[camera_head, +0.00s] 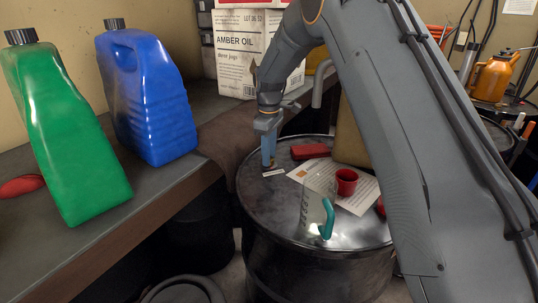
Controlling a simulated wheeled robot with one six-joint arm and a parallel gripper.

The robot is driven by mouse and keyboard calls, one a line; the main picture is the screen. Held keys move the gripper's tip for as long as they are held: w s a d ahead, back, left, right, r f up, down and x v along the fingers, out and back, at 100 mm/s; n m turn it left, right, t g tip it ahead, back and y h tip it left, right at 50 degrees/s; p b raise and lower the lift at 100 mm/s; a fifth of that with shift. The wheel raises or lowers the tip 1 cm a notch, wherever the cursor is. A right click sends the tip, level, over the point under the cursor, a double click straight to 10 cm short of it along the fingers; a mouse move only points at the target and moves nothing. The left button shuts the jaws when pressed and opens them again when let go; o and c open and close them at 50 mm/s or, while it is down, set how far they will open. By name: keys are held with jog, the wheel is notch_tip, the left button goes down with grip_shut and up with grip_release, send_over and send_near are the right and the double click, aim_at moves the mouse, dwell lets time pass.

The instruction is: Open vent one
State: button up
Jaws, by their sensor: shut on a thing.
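A dark oil drum (262,205) stands in the middle, and its round lid faces up. My gripper (268,163) points straight down at the lid's far left part, close to the rim. Its fingers are shut on a small vent fitting at the lid, which the fingertips almost wholly hide. A small white label (273,173) lies on the lid just in front of the fingertips. Its text is too small to read, so I cannot tell which vent this is.
On the lid are a red block (310,151), a paper sheet (357,197), a red cup (346,182) and a teal-handled tool (327,219). A bench at left holds green (70,135) and blue (148,95) jugs. An amber oil box (243,58) stands behind.

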jog(key=o, duration=1)
jog(key=shift+o, duration=0.2)
jog(key=shift+r, duration=0.1)
notch_tip(320, 180, up, 8)
jog(key=shift+f+b, duration=0.15)
jog(key=shift+b, duration=0.8)
